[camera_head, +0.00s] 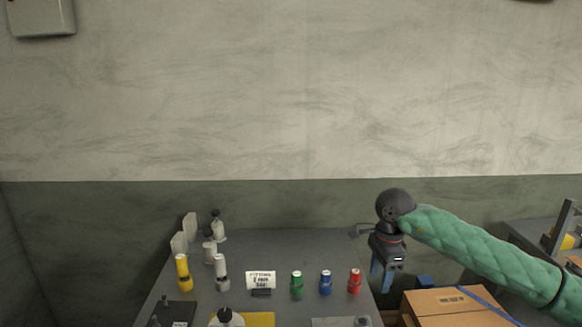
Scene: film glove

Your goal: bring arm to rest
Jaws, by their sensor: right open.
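My right arm (477,253) comes in from the right in a green quilted sleeve. Its gripper (381,279) points down at the right edge of the grey table (297,248), with blue fingers. The gripper is open, and I see nothing held between the fingers. It is to the right of the red canister (355,284) and apart from it. My left arm and left gripper are not in view.
On the table stand a green canister (297,286), a blue canister (326,283), a yellow bottle (184,273), a white bottle (221,273) and a small sign (261,281). A cardboard box (452,305) is below my right arm. The table's back middle is clear.

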